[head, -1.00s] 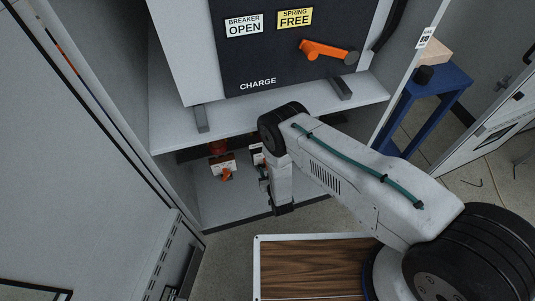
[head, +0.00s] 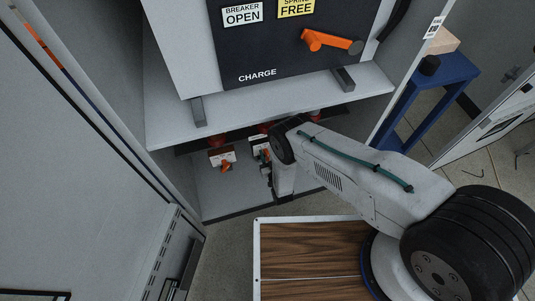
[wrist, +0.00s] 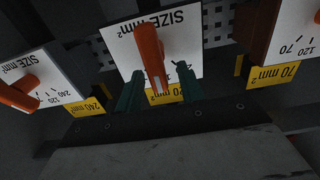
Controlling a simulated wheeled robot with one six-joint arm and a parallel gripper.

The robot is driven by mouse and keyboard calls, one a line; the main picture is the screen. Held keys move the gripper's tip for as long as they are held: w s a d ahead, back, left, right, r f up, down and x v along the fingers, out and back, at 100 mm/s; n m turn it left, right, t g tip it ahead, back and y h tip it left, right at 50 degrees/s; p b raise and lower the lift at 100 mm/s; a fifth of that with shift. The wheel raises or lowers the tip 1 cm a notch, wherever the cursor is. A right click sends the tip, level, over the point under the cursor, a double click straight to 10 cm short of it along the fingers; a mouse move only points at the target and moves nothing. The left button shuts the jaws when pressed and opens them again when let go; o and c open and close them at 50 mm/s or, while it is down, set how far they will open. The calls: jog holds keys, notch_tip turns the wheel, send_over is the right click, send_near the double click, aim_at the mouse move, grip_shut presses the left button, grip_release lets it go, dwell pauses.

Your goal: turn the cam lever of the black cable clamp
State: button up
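In the wrist view, a white plate (wrist: 185,38) marked SIZE mm² carries an orange cam lever (wrist: 149,50) that points down the picture. My gripper (wrist: 158,91) is open, with one green finger on each side of the lever's lower end and a visible gap on both sides. A yellow label (wrist: 196,91) sits partly hidden behind the fingers. In the head view, my gripper (head: 265,172) is low in the cabinet, by the middle clamp's plate (head: 259,143), mostly hidden by my arm. Which clamp is the black one cannot be told.
A neighbouring orange lever (wrist: 20,94) with a 240 mm² label (wrist: 84,104) is at left. Another lever (wrist: 317,17) with a 70 mm² label (wrist: 269,75) is at right. A shelf (head: 265,112) overhangs the clamps; the cabinet's side wall (head: 110,75) stands left.

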grip_shut()
jog(key=shift+a+n, duration=0.1)
jog(key=shift+n, duration=0.2)
jog(key=n, duration=0.3)
jog(key=shift+s+a+f+n, duration=0.1)
jog(key=shift+a+f+n, duration=0.05)
jog(key=shift+a+n, duration=0.25)
jog(key=shift+s+a+f+n, duration=0.1)
jog(key=shift+a+f+n, duration=0.15)
jog(key=shift+n, duration=1.5)
jog(key=shift+s+a+f+n, duration=0.1)
jog(key=shift+a+f+n, duration=0.2)
jog(key=shift+n, duration=1.4)
jog(key=shift+a+f+n, duration=0.2)
jog(key=shift+f+n, duration=0.05)
jog(key=shift+n, duration=1.5)
